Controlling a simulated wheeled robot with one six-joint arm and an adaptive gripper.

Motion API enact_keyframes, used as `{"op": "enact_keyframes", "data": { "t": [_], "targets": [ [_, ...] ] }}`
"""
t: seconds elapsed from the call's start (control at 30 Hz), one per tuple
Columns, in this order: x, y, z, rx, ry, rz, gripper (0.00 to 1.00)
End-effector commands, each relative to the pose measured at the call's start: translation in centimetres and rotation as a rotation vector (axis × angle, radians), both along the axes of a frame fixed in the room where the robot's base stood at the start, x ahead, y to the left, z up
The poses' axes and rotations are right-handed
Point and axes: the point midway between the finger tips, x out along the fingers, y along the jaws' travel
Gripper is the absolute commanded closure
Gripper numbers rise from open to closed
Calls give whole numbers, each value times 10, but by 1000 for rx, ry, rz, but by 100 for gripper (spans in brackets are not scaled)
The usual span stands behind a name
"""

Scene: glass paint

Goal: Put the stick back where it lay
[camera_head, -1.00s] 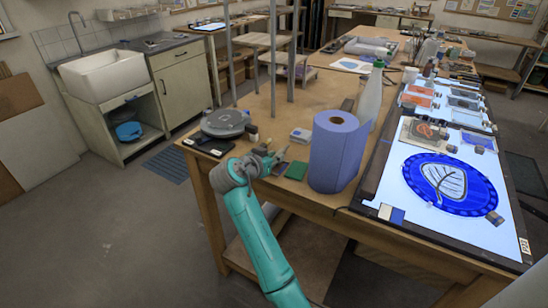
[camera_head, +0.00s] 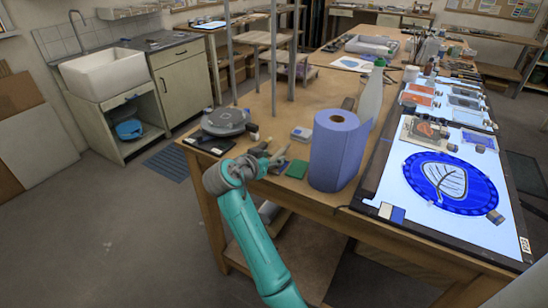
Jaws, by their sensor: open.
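My teal arm reaches up from the bottom of the view. My gripper (camera_head: 274,158) is open at its end, small in the picture, over the near left part of the wooden table (camera_head: 277,107). I cannot pick out the stick for certain. Nothing clearly shows between the fingers, but they are too small to be sure. A blue round glass piece with a pale leaf shape (camera_head: 455,183) lies on the lit panel (camera_head: 398,174) at the right, apart from my gripper.
A blue paper roll (camera_head: 337,152) stands right of my gripper, with a pale bottle (camera_head: 371,96) behind it. A green square (camera_head: 297,169) lies between gripper and roll. A grey round device (camera_head: 224,121) and black flat items (camera_head: 209,142) are to the left. Metal posts rise behind.

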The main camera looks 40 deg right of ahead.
Motion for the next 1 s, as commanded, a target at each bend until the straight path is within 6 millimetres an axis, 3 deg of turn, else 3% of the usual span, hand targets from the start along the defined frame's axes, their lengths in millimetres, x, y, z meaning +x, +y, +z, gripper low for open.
{"op": "enact_keyframes", "data": {
  "t": [0.3,0.5,0.87,1.0],
  "targets": [
    [-19,56,24,1,-1,4,49],
    [-26,78,33,1,-2,1,49],
    [-30,85,35,0,2,4,49],
    [-33,86,16,-13,30,52,49]
  ]
}}
